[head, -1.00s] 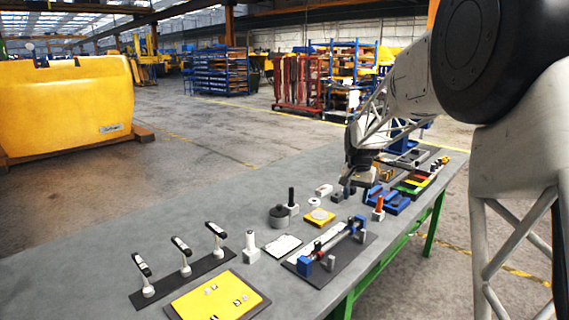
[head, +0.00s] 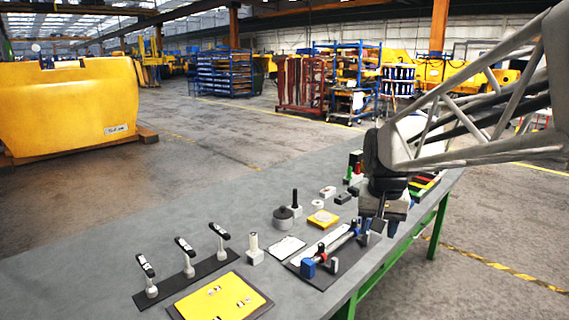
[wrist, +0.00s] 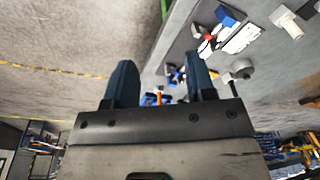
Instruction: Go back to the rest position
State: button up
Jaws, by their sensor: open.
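My gripper (head: 379,222) hangs above the right part of the grey workbench (head: 130,246), close to its front edge, and hides some things behind it. In the wrist view my gripper (wrist: 160,80) shows two dark fingers spread apart with nothing held between them. The floor and the bench edge show beyond the fingers.
To the left of my gripper stand a fixture with a rod and blue blocks (head: 308,268), a yellow plate (head: 220,297), a row of black-handled clamps (head: 188,268) and a dark round weight (head: 283,218). The bench's left part is clear.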

jog(key=s+f+n, duration=0.1)
jog(key=s+f, duration=0.1)
jog(key=s, duration=0.9)
jog(key=s+a+f+n+t, duration=0.1)
jog(key=s+f, duration=0.2)
jog(key=s, duration=0.8)
jog(key=shift+s+a+f, duration=0.15)
jog(key=shift+s+a, duration=0.15)
jog(key=shift+s, duration=0.1)
